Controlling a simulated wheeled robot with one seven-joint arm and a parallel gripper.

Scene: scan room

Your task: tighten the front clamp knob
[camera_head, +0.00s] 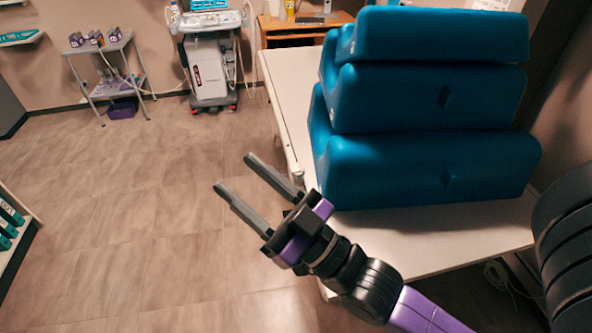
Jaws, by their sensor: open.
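My gripper (233,171) is open and empty, with its two grey fingers apart and pointing to the upper left. It is over the floor, just left of the near left edge of a white table (430,228) in the picture. I cannot make out a clamp knob in this view. Small fittings show along the table's left edge, partly behind my gripper, and are too small to tell apart.
Blue padded blocks (430,160) are stacked on the white table. A grey trolley (110,72) and a wheeled machine (210,65) stand at the back wall. A shelf (20,240) is at the far left. The tiled floor (150,190) between is clear.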

